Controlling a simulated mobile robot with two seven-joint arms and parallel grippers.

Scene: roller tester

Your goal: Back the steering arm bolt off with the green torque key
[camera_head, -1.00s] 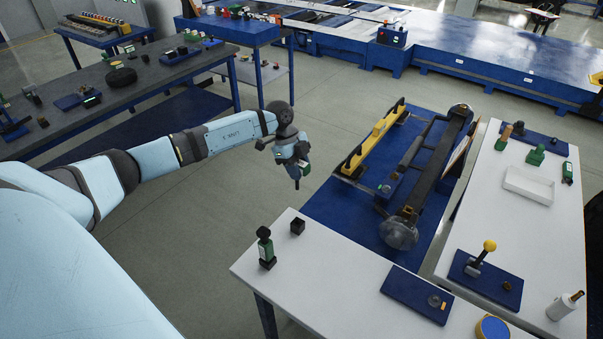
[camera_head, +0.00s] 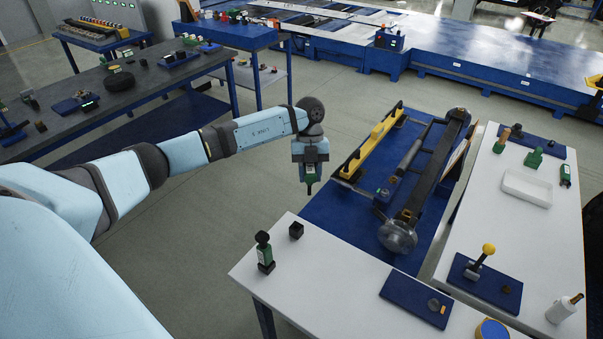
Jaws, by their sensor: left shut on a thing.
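My left gripper (camera_head: 309,160) is shut on a green tool (camera_head: 310,181) with a dark tip pointing down. It looks like the green torque key. It hangs in the air left of the blue platform (camera_head: 335,212), clear of everything. The steering arm bolt is too small to make out. My right gripper is not in view.
A white table (camera_head: 330,270) in front holds another green and black tool (camera_head: 265,253), a small black box (camera_head: 296,230) and a blue plate (camera_head: 415,300). A white bench (camera_head: 500,215) stands right. A dark workbench (camera_head: 130,98) stands left. The floor between is free.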

